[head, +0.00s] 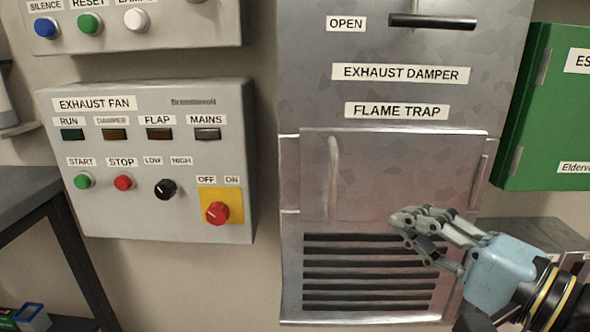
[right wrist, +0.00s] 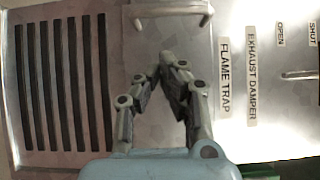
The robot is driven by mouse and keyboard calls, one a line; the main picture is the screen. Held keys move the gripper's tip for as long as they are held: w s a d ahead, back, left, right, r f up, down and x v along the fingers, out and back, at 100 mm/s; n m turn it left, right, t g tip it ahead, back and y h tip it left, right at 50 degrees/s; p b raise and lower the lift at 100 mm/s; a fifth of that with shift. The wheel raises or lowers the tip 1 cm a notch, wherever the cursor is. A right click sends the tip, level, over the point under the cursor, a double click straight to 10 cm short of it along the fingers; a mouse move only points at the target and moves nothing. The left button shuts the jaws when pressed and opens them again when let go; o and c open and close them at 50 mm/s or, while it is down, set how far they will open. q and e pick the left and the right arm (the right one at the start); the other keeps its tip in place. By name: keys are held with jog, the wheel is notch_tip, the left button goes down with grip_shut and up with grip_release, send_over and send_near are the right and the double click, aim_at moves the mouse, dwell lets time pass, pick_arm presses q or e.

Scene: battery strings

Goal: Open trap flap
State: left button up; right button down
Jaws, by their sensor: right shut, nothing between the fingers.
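The flame trap flap (head: 400,170) is a grey metal panel under the FLAME TRAP label (head: 397,111). It looks shut, flat in its housing. Its upright bar handle (head: 333,180) is near the left edge; in the right wrist view the handle (right wrist: 170,8) shows at the top. My right gripper (head: 402,220) is shut and empty, in front of the flap's lower part, to the right of the handle and apart from it. In the right wrist view its fingertips (right wrist: 170,62) meet below the handle. My left gripper is not in view.
Louvre slots (head: 350,288) lie below the flap. A dark damper lever (head: 432,21) sticks out above. The exhaust fan panel (head: 150,215) is at the left, a green box (head: 545,120) at the right. A dark table (head: 35,190) stands at the far left.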

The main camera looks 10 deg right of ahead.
notch_tip(320, 180, up, 2)
jog(key=a, duration=0.1)
jog(key=p, duration=0.5)
send_near(326, 179)
jog(key=shift+y, duration=0.4)
jog(key=x, duration=0.4)
jog(key=shift+w+d+r, duration=0.1)
jog(key=shift+w+d, duration=0.1)
jog(key=shift+w+a+n, duration=0.2)
jog(key=shift+w+n, duration=0.1)
jog(key=shift+w, duration=0.15)
